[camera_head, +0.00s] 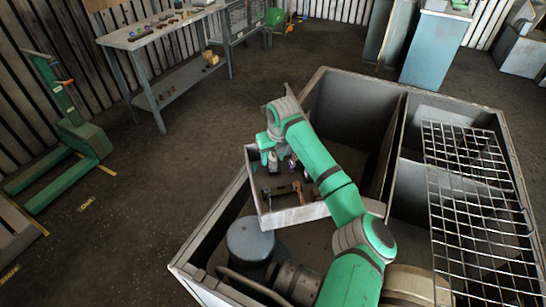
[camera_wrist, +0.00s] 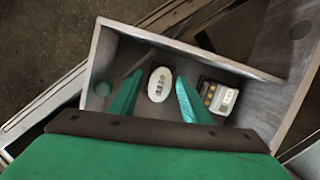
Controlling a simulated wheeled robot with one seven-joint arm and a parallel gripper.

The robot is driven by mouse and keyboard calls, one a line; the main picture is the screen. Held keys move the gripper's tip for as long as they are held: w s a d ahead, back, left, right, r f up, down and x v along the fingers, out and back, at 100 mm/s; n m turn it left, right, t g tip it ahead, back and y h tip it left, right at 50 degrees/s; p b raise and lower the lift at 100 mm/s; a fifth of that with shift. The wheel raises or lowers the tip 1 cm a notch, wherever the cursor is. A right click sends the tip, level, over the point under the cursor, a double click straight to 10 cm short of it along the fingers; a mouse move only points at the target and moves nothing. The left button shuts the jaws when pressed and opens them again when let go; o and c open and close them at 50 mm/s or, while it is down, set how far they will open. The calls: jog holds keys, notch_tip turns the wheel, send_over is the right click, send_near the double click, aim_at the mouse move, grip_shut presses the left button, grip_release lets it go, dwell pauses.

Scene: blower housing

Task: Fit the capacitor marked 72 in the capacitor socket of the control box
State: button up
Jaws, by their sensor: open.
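An oval, pale-topped part that looks like a capacitor (camera_wrist: 160,85) stands upright in a grey open box in the wrist view. Its top carries a small dark marking that is too small to read. My gripper (camera_wrist: 159,76) is open, with one green finger on each side of this part; I cannot tell whether either finger touches it. In the head view my gripper (camera_head: 273,148) is over the grey box (camera_head: 296,216). Which part is the capacitor socket cannot be told.
A dark block with a white face and orange spots (camera_wrist: 219,97) sits right of the fingers. The box walls are close around the gripper. A wire grid (camera_head: 475,200) covers the housing's right side. A bench (camera_head: 150,38) with small parts stands at the back left.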

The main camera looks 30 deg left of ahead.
jog(key=v, duration=1.2)
jog(key=shift+r, duration=0.2)
